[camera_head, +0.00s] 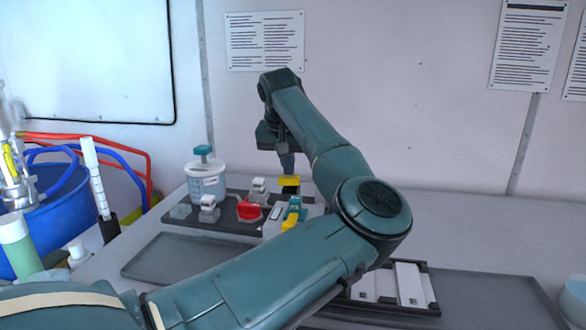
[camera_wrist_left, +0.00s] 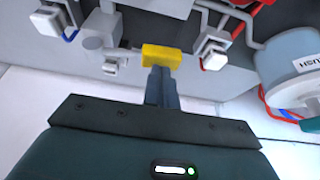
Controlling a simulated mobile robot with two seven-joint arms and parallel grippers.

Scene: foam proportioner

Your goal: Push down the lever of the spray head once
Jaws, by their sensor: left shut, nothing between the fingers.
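A yellow lever (camera_head: 289,180) sits at the back of the dark equipment tray, among small grey fittings. It also shows in the left wrist view as a yellow block (camera_wrist_left: 162,57). It appears to be the spray head's lever; the rest of the head is hard to make out. My left gripper (camera_head: 287,168) points down just above the yellow lever. Its fingers (camera_wrist_left: 162,76) are shut and empty, with the tips at the lever's edge in the wrist view. I cannot tell whether they touch it. My right gripper is not in view.
A clear jar with a teal top (camera_head: 205,182) stands left of the lever. A red part (camera_head: 249,210) and a teal-and-yellow part (camera_head: 293,214) sit in front. A blue bucket with hoses (camera_head: 45,225) is at the left. My left arm covers much of the bench.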

